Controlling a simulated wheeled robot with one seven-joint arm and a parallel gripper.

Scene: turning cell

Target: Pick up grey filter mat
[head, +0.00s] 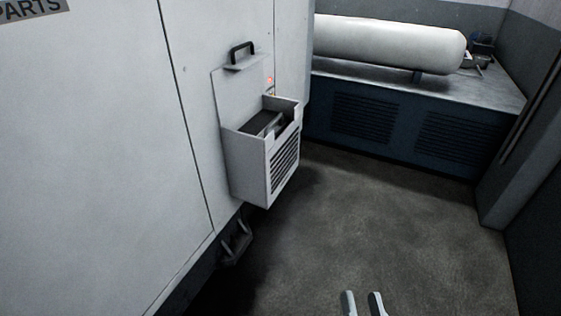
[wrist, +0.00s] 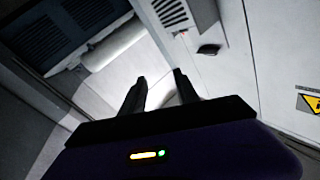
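A dark grey flat piece (head: 262,123), which looks like the grey filter mat, sits inside an open-topped white box (head: 245,165) on the side of a white cabinet. Only its upper part shows; the box walls hide the rest. The box's lid (head: 238,90), with a black handle, stands raised behind it. My gripper (head: 362,301) is at the bottom edge of the head view, to the right of the box and apart from it. In the wrist view my gripper (wrist: 160,86) has its fingers spread with nothing between them. The mat cannot be made out there.
The white cabinet (head: 105,130) fills the left side. A white tank (head: 390,43) lies on a dark blue vented unit (head: 410,125) at the back. A grey post (head: 515,145) stands at the right. The floor (head: 390,215) between them is clear.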

